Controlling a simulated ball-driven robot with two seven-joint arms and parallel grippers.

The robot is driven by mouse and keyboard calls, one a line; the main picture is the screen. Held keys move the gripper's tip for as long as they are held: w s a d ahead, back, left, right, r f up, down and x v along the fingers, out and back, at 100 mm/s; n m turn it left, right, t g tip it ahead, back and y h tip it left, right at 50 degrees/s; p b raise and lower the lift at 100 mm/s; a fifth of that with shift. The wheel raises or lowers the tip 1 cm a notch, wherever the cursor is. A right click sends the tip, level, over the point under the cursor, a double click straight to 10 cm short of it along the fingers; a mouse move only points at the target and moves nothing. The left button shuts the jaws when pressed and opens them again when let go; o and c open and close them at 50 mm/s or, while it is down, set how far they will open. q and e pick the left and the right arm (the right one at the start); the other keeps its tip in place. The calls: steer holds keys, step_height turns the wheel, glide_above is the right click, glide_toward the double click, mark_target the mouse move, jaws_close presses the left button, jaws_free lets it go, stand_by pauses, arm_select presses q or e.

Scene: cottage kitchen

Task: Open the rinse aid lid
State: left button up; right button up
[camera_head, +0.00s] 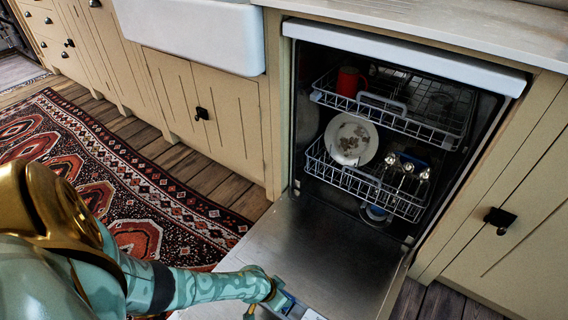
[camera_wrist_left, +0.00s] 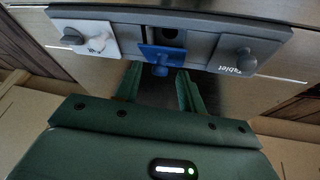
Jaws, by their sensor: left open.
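The dispenser panel (camera_wrist_left: 215,42) is on the inner face of the lowered dishwasher door (camera_head: 325,245). In the left wrist view, a blue lid (camera_wrist_left: 162,56) with a knob sits in the panel's middle, below a recess with a dark round hole (camera_wrist_left: 171,33). No label is readable on this lid. A white lid (camera_wrist_left: 92,40) is to its left and a grey lid marked "Tablet" (camera_wrist_left: 238,58) to its right. My left gripper (camera_wrist_left: 158,82) is open, its two fingers either side of the blue knob's line; I cannot tell whether they touch it. My right gripper is out of view.
The lower rack (camera_head: 365,185) holds a plate (camera_head: 351,139) and glasses. The upper rack (camera_head: 395,115) holds a red mug (camera_head: 348,82). Cabinets (camera_head: 215,120) flank the dishwasher, and a patterned rug (camera_head: 110,180) lies on the floor at left.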

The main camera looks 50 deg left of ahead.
arm_select(q)
steer(key=shift+w, duration=0.1)
jaws_close()
